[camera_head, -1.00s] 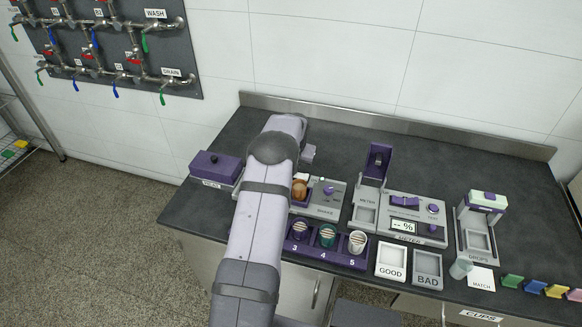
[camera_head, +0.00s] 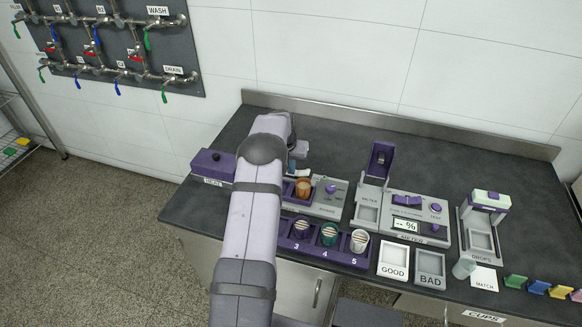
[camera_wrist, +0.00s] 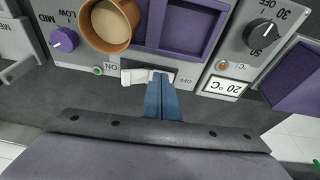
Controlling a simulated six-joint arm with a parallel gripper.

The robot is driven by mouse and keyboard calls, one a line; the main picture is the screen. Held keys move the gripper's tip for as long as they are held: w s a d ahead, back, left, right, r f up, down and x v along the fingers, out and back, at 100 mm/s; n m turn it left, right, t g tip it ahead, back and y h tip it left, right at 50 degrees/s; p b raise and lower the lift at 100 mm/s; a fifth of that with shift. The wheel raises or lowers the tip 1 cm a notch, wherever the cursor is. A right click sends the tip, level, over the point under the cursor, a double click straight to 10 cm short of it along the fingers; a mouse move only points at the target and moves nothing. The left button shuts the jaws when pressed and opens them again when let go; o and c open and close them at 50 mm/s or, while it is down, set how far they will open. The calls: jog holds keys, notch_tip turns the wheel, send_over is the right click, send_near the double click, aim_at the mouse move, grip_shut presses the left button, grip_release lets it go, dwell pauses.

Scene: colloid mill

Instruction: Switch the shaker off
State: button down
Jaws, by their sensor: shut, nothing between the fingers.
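The shaker (camera_head: 327,207) is a grey panel with a purple knob, left of the meter in the head view. Its white switch lever (camera_wrist: 134,77) shows in the wrist view, in a dark slot between the words ON and OFF, lying on the ON side. A green lamp (camera_wrist: 98,71) sits beside ON. My gripper (camera_wrist: 163,76) has its blue fingers shut and empty. The tips are at the slot, just on the OFF side of the lever; I cannot tell whether they touch it. In the head view my arm hides part of the shaker.
A brown cup (camera_wrist: 108,24) stands in the shaker beside an empty purple square recess (camera_wrist: 186,24). A black heater knob (camera_wrist: 262,34) and a 20 °C display (camera_wrist: 223,88) are to the right in the wrist view. A purple rack of cups (camera_head: 290,243) stands in front.

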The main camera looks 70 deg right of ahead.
jog(key=shift+s+r, duration=0.15)
jog(key=shift+s, duration=0.5)
notch_tip(320, 180, up, 5)
jog(key=p, duration=0.3)
jog(key=shift+f, duration=0.2)
notch_tip(320, 180, up, 9)
jog(key=w+a+b, duration=0.2)
jog(key=a+b, duration=0.1)
jog(key=b, duration=0.1)
jog(key=shift+w+f, duration=0.15)
jog(key=shift+w, duration=0.1)
jog(key=shift+d, duration=0.1)
